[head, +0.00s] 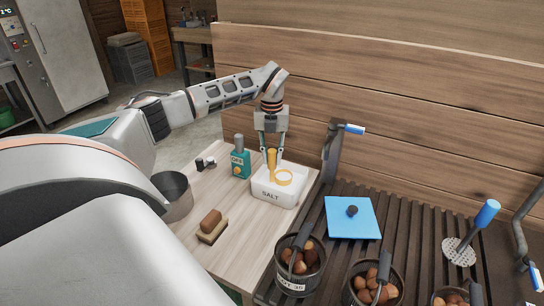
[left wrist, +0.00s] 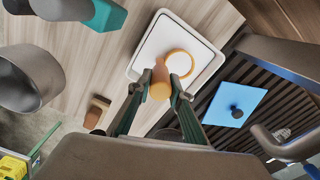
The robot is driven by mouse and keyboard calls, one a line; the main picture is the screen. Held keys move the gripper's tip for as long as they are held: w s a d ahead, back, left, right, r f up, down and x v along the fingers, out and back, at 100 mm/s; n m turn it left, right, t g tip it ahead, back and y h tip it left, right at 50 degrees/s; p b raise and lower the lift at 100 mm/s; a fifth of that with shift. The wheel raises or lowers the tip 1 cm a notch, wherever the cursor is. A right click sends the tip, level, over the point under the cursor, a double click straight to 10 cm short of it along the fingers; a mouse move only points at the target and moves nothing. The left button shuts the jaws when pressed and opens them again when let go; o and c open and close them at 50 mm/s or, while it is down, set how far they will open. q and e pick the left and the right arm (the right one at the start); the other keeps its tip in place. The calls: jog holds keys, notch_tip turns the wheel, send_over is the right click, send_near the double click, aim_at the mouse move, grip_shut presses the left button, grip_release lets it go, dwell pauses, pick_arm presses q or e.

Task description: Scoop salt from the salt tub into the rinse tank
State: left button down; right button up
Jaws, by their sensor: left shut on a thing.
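The white salt tub (head: 279,195), marked SALT, stands at the right end of the wooden worktop; it also shows in the left wrist view (left wrist: 139,66). An orange scoop (head: 272,164) stands upright with its round rim in the tub, at the white salt. My left gripper (head: 271,152) is above the tub, shut on the scoop's handle, which shows between its fingers in the left wrist view (left wrist: 160,80). How deep the scoop sits is unclear. I cannot make out the rinse tank for certain. My right gripper is not in view.
A teal bottle (head: 240,164), metal pot (head: 174,193) and brush (head: 212,225) share the worktop. Right of it, a dark slatted surface holds a blue lid (head: 350,217), a blue-levered tap (head: 335,150), chestnut pots (head: 292,284) and a blue-handled skimmer (head: 485,215). A wooden wall stands behind.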

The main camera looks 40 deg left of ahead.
pick_arm(q)
notch_tip(320, 180, up, 3)
jog(key=shift+f+p, duration=0.1)
jog(key=shift+p, duration=0.95)
jog(key=shift+r, duration=4.4)
